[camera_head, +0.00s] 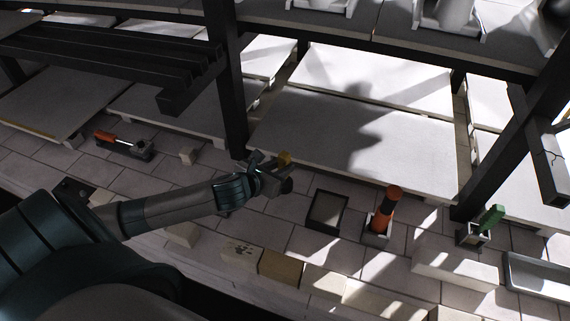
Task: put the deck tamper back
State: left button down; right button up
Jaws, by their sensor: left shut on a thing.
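A dark square frame (313,222) with a pale, empty inside lies on the paving, right of and nearer than the gripper. My right gripper is not in view.
An orange and black cylinder (382,213) stands in a holder right of the frame. A green-handled tool (490,218) stands farther right. An orange-handled tool (106,137) lies in a dark cradle at left. Dark posts (228,90) and pale blocks (281,267) flank the paving.

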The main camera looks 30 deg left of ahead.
pick_arm(q)
jog(key=shift+r, duration=0.1)
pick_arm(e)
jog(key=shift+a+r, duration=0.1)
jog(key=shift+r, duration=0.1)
